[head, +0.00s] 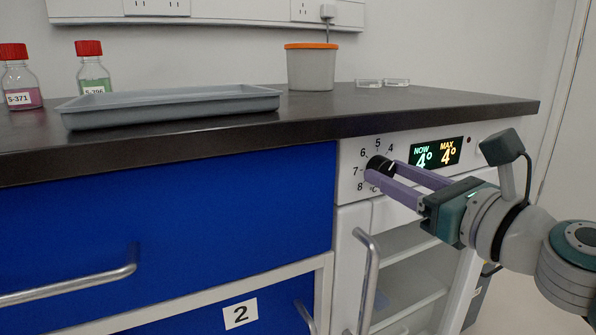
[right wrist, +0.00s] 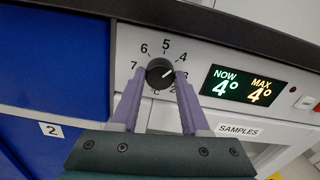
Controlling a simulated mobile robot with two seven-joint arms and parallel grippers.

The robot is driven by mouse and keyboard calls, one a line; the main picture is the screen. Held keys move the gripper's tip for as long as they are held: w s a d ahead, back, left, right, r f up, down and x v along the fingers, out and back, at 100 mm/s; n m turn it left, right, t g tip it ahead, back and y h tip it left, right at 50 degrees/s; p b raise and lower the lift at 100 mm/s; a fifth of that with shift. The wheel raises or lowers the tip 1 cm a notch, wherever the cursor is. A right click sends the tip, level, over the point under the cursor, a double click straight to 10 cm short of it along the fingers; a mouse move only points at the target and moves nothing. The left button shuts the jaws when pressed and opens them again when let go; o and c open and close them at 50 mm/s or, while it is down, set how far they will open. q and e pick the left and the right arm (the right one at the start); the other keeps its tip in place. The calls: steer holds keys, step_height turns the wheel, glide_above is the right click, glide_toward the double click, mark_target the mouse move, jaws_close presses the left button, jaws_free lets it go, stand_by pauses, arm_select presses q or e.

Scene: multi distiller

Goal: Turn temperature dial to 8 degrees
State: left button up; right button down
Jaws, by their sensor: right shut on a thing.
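The black round temperature dial (head: 384,163) is on the white front panel below the counter, with numbers around it. In the right wrist view the dial (right wrist: 160,72) has a light pointer mark toward the upper right, near the 4. The 8 shows at its lower left in the head view. The display (head: 436,153) reads NOW 4° and MAX 4°. My right gripper (head: 378,172) has its purple fingers shut on the dial, one on each side, as the right wrist view (right wrist: 158,80) also shows. My left gripper is not in view.
The dark counter edge (head: 440,113) overhangs just above the panel. A metal door handle (head: 367,280) sticks out below the dial. Blue drawers (head: 200,210) are at the left. A grey tray (head: 170,105), red-capped bottles and an orange-lidded tub (head: 311,70) stand on the counter.

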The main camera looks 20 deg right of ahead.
steer(key=n, duration=0.5)
steer(key=shift+b, duration=0.35)
steer(key=n, duration=0.5)
steer(key=shift+b, duration=0.3)
steer(key=n, duration=0.3)
steer(key=shift+n, duration=0.3)
steer(key=n, duration=0.3)
steer(key=shift+r+n, duration=0.1)
steer(key=shift+n, duration=0.2)
steer(key=n+p, duration=0.1)
steer(key=n, duration=0.2)
steer(key=shift+n, duration=0.3)
steer(key=n+p, duration=0.2)
steer(key=n, duration=0.2)
steer(key=shift+r+n, duration=0.1)
steer(key=shift+n, duration=0.2)
steer(key=n+p, duration=0.3)
steer(key=n, duration=0.2)
steer(key=shift+n+p, duration=0.8)
steer(key=shift+n, duration=1.3)
